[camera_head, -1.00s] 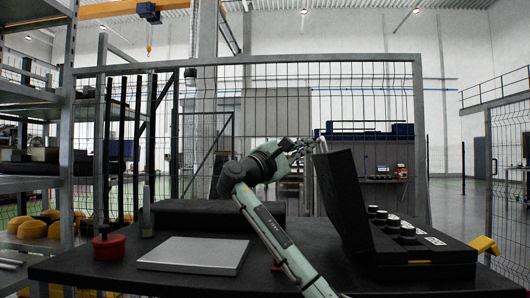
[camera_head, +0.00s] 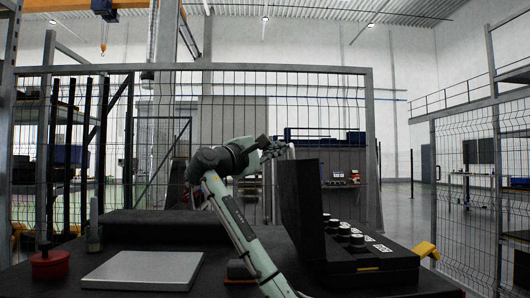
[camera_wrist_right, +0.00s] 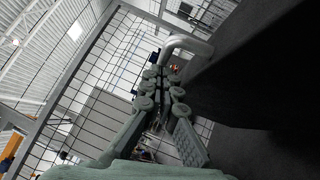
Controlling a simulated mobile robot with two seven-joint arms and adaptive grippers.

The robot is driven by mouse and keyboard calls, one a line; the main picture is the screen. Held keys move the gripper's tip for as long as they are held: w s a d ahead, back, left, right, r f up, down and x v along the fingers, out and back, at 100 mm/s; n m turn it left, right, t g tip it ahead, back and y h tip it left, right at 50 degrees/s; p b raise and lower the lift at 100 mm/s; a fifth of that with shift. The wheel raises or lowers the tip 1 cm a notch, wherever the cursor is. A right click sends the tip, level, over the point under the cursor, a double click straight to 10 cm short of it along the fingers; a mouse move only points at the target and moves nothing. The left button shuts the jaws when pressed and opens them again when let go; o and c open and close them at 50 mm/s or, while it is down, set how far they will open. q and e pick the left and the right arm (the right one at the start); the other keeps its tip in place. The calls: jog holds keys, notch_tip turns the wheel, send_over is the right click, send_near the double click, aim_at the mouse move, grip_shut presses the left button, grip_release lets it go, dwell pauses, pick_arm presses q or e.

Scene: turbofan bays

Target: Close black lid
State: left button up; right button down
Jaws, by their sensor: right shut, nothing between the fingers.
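The black lid (camera_head: 303,205) stands open, nearly upright, at the left side of the black case (camera_head: 375,263) on the dark table. The case holds several dark round pieces with white tops. A bent metal handle (camera_wrist_right: 187,45) on the lid shows in the right wrist view. My right gripper (camera_head: 272,149) is at the lid's upper left edge, on its outer side; it also shows in the right wrist view (camera_wrist_right: 165,75), just below the handle. Its fingers are shut and empty. I cannot tell whether they touch the handle. My left gripper is out of view.
A grey flat plate (camera_head: 143,270), a red round container (camera_head: 50,264) and a long black block (camera_head: 165,224) are on the table's left. A yellow piece (camera_head: 427,250) sits at the right edge. A wire mesh fence (camera_head: 230,110) stands behind the table.

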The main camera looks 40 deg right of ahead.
jog(key=s+d+m+y+p, duration=0.1)
jog(key=s+d+m+y, duration=0.1)
jog(key=s+d, duration=0.4)
jog(key=s+d+m+y+p, duration=0.1)
jog(key=s+d+m+y, duration=0.15)
jog(key=d, duration=0.65)
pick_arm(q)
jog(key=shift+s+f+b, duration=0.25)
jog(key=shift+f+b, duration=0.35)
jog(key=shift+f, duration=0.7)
pick_arm(e)
jog(key=s+d+f+m+y, duration=0.1)
jog(key=s+d+f, duration=0.3)
jog(key=f, duration=0.4)
jog(key=s+d+f+m+y, duration=0.1)
jog(key=s+d+f+y, duration=0.1)
jog(key=s+d+f, duration=0.2)
jog(key=shift+d+f+m+y, duration=0.35)
jog(key=shift+d+f, duration=1.45)
jog(key=shift+f, duration=0.7)
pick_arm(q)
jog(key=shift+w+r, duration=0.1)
